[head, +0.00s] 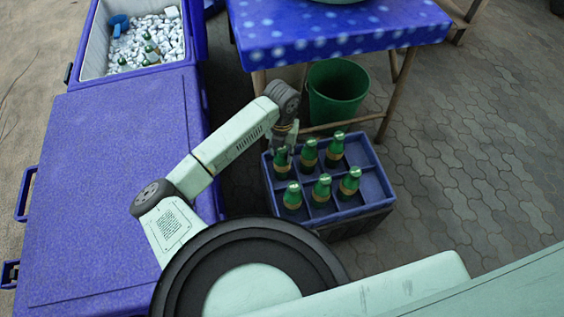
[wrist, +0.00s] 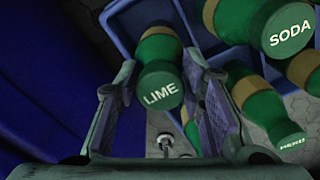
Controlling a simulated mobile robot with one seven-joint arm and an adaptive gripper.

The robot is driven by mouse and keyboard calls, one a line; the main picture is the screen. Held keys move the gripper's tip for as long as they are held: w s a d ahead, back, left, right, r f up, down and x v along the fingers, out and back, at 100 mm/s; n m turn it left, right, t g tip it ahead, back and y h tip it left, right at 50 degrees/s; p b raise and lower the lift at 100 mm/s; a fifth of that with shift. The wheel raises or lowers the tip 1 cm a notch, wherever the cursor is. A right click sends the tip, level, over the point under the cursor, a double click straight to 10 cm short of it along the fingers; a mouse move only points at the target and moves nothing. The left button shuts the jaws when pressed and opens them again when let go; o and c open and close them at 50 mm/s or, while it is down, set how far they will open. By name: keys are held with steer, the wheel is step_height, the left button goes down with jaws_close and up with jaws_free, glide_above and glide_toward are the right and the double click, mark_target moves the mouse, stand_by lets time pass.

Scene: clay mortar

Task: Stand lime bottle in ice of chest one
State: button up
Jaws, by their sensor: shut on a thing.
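The lime bottle (wrist: 161,86) is green with a tan band, and its cap reads LIME in the wrist view. It stands upright in the left back compartment of the blue crate (head: 349,213), where it also shows in the head view (head: 282,163). My gripper (head: 285,146) is above that corner of the crate, its two fingers shut on the bottle's neck from either side. An open chest (head: 76,75) at the top left holds white ice (head: 115,48) with several green bottles (head: 150,48) in it. I see no number on it.
A blue scoop (head: 119,24) lies in the ice. A closed blue lid (head: 110,190) fills the left. A table with a dotted blue cloth (head: 340,32) and a green bin (head: 336,95) stand behind the crate. Other bottles, including a SODA one (wrist: 285,35), stand close by.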

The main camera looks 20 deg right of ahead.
steer(key=c, duration=0.4)
step_height(320, 180, up, 19)
steer(key=p, duration=1.1)
